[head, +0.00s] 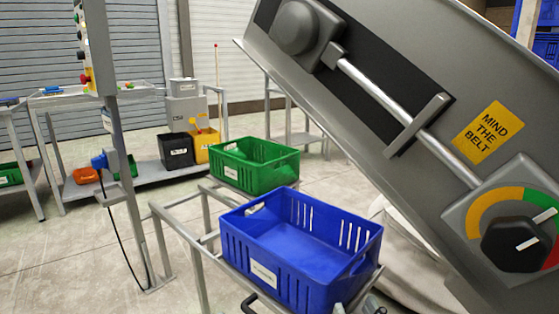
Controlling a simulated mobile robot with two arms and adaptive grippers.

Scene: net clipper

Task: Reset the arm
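A grey metal panel of a machine (350,140) slopes from upper left to lower right in the head view. A silver rod or arm (375,92) runs along it, from a round grey pivot housing (296,28) down to the dial plate. A flat grey bracket (418,125) crosses the rod near its middle. The dial (482,208) has yellow, green and red zones around a black knob (515,243) with a white mark. The dial's right edge is cut off by the frame. I cannot make out either gripper in this view.
A blue crate (262,255) and a green crate (232,172) stand on a grey frame (160,215) left of the panel. A post with buttons (125,190) stands further left. Behind are benches with bins. Bare floor (70,265) lies at left.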

